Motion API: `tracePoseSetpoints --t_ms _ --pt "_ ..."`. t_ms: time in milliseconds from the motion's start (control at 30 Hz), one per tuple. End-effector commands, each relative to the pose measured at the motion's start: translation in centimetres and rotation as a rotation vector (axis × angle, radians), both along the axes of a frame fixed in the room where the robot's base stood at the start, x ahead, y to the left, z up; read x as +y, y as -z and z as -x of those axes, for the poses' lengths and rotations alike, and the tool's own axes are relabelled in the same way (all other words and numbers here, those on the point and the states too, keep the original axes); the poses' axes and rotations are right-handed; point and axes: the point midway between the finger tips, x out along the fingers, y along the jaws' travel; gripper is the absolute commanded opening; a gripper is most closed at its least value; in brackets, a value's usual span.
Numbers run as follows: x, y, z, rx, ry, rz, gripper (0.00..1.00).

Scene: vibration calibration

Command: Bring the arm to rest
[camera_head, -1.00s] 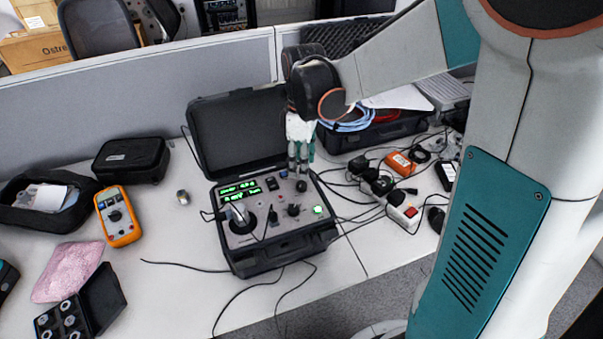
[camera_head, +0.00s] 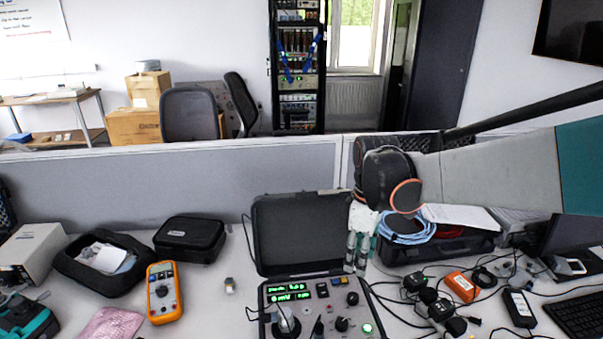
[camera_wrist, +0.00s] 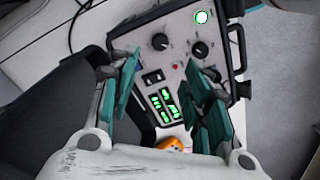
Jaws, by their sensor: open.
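My gripper (camera_head: 357,254) points down in front of the right part of the open calibrator case in the head view. In the wrist view its teal fingers (camera_wrist: 160,95) are spread apart with nothing between them. The black calibrator case (camera_head: 297,235) has its lid up. Its panel (camera_head: 312,292) has lit green displays, knobs and a lit green button. The panel also shows below the fingers in the wrist view (camera_wrist: 183,62). I cannot tell the exact height of the fingers above the panel.
An orange multimeter (camera_head: 164,292), a black pouch (camera_head: 190,239) and a pink bag (camera_head: 112,325) lie left of the case. Cables, adapters and an orange box (camera_head: 462,287) lie right of it. A grey partition (camera_head: 170,182) stands behind the desk. Some bare desk shows left of the case.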

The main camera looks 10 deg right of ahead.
Motion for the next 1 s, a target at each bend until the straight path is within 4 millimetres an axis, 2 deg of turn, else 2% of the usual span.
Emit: tracePoseSetpoints --t_ms 167,500,800,1000 --pt "0.1 -1.7 2.2 -0.073 0.111 0.005 0.44" --pt "0.3 -4.5 8.1 -0.295 0.457 -0.039 0.44" --pt "0.4 -4.9 12.9 -0.478 0.748 -0.145 0.44" --pt "0.4 -4.5 14.8 -0.559 0.887 -0.222 0.44"
